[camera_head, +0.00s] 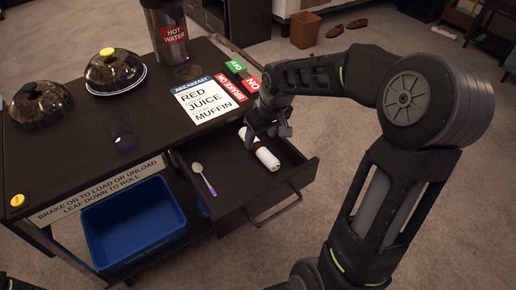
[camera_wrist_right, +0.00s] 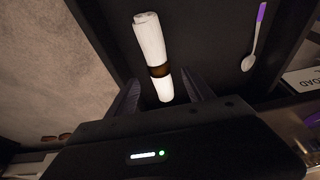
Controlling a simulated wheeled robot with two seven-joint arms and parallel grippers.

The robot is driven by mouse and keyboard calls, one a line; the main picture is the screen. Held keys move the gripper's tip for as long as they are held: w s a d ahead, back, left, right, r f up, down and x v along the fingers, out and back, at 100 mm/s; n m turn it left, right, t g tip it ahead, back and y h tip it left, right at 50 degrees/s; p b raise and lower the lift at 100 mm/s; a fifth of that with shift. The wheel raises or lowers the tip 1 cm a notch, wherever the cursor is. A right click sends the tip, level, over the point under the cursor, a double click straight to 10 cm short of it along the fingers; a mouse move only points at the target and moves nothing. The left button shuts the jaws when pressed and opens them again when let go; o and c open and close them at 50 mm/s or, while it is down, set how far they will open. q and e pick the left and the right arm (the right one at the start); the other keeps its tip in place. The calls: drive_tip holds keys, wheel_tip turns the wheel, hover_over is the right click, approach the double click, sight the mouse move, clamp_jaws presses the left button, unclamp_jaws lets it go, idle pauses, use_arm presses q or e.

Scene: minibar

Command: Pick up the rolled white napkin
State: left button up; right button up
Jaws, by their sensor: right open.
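The rolled white napkin (camera_head: 266,158) lies in the open drawer (camera_head: 236,213) of the dark cart, near the drawer's right side. In the right wrist view the napkin (camera_wrist_right: 151,45) has a brown band around it, and its near end sits between my right gripper's fingers. My right gripper (camera_head: 262,135) reaches down over the drawer, at the napkin's far end. In the wrist view its two fingers (camera_wrist_right: 163,98) are open, one on each side of the napkin, with gaps showing. My left gripper is not in view.
A spoon with a purple handle (camera_head: 203,178) lies in the drawer, left of the napkin. A blue bin (camera_head: 133,222) is below.

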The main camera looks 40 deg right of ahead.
sight(259, 146)
drive_tip(key=x, duration=0.5)
drive_tip(key=shift+s+f+b, duration=0.15)
drive_tip(key=shift+s+b, duration=0.05)
drive_tip(key=shift+b, duration=0.1)
drive_tip(key=shift+c, duration=0.4)
clamp_jaws()
idle(0.5)
